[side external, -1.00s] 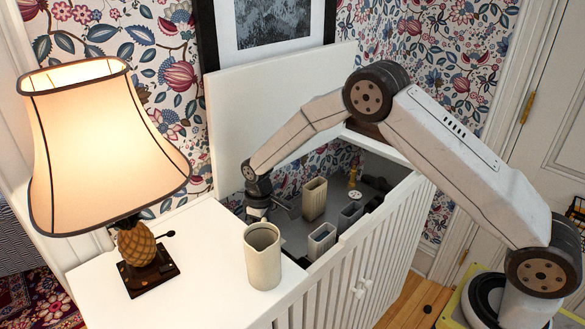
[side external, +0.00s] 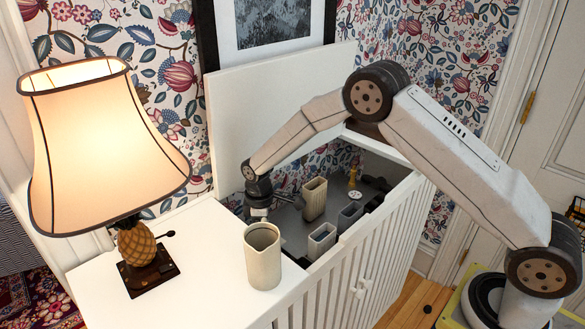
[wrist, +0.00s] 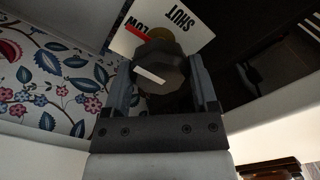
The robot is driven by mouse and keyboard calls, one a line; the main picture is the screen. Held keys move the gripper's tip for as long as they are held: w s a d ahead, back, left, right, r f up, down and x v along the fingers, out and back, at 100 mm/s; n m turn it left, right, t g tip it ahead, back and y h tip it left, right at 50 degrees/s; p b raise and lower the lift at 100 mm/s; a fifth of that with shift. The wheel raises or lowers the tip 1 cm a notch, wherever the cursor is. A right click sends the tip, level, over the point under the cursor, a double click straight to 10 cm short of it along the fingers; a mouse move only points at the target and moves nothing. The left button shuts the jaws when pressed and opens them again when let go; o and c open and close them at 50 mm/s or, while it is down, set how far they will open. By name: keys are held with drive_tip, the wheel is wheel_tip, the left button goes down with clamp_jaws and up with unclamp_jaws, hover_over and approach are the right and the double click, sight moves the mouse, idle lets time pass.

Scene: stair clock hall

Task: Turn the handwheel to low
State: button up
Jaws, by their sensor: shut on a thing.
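The handwheel (wrist: 160,66) is a dark, many-sided knob with a white stripe across its face, in the wrist view. Its stripe slants down from left to right. A white plate (wrist: 182,32) behind it carries the words LOW and SHUT, tilted in the picture, with a red mark beside LOW. My gripper (wrist: 163,84) has one finger on each side of the handwheel and is shut on it. In the side view my gripper (side external: 262,204) is down inside the open white cabinet; the handwheel cannot be made out there.
Inside the cabinet (side external: 370,240), a beige box (side external: 314,199), grey containers (side external: 322,240) and a yellow piece (side external: 352,177) stand right of my gripper. A beige jug (side external: 262,262) and lit lamp (side external: 105,150) stand on the white top. The raised lid (side external: 225,115) is behind.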

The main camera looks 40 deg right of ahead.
drive_tip(key=o, duration=1.1)
drive_tip(key=shift+o, duration=0.2)
drive_tip(key=shift+r, duration=3.95)
drive_tip(key=shift+s+d+r+m, duration=0.3)
drive_tip(key=shift+s+r, duration=0.1)
drive_tip(key=shift+s, duration=0.2)
drive_tip(key=s+d+r+m+t, duration=0.1)
drive_tip(key=s+m, duration=0.3)
drive_tip(key=s, duration=0.7)
drive_tip(key=s+d+r+m+t, duration=0.1)
drive_tip(key=s+d+r+m, duration=0.2)
drive_tip(key=s, duration=0.9)
drive_tip(key=shift+d+m+t, duration=0.3)
drive_tip(key=shift+d+m, duration=0.4)
drive_tip(key=shift+d, duration=0.1)
